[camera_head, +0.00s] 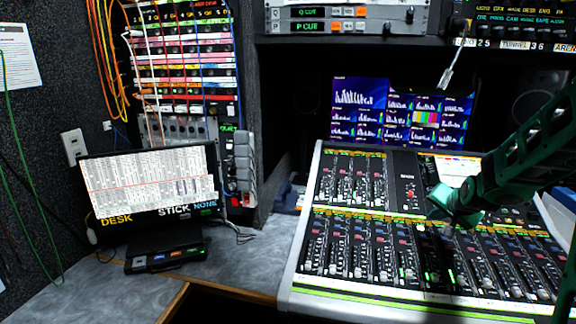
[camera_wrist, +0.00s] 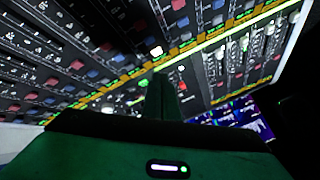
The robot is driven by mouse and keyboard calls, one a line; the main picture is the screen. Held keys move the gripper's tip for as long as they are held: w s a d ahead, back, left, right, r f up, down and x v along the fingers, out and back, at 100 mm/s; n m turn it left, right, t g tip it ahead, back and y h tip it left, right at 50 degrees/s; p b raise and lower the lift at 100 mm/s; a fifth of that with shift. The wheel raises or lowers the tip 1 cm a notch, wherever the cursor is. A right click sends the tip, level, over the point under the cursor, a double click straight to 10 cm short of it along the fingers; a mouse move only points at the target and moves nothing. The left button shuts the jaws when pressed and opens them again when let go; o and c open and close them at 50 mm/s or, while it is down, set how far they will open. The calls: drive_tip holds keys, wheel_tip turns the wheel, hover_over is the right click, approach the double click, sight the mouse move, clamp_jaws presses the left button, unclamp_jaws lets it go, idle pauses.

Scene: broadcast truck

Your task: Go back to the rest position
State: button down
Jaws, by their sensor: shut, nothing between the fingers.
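My gripper (camera_head: 452,205) shows in the head view at the right, a green end over the upper-middle part of the mixing console (camera_head: 284,301). My arm reaches in from the right edge. The fingers are together and hold nothing. In the wrist view the closed green fingers (camera_wrist: 163,97) point at the console's rows of knobs, lit buttons and faders. I cannot tell whether the fingertips touch the console. The arm hides part of the console's right side.
A tilted monitor (camera_head: 150,185) stands on the grey desk (camera_head: 80,298) at left, with a small black box (camera_head: 165,256) before it. Cabled patch racks (camera_head: 185,55) rise behind. Screens (camera_head: 360,105) sit behind the console under a rack shelf (camera_head: 345,18). Bare desk lies left of the console.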

drive_tip(key=s+a+n+g, duration=0.1)
drive_tip(key=s+a+g, duration=0.1)
drive_tip(key=s, duration=1.1)
drive_tip(key=s+a+r+n+g+y, duration=0.1)
drive_tip(key=s+a+g, duration=0.2)
drive_tip(key=s, duration=1.1)
drive_tip(key=s+a+n+g+y, duration=0.1)
drive_tip(key=s+g, duration=0.3)
drive_tip(key=s, duration=0.9)
drive_tip(key=shift+s+a+r+n, duration=0.25)
drive_tip(key=shift+s+a+n, duration=0.15)
drive_tip(key=shift+a, duration=0.4)
drive_tip(key=shift+w+f+g, duration=0.25)
drive_tip(key=shift+w+g, duration=0.05)
drive_tip(key=shift+w, duration=0.35)
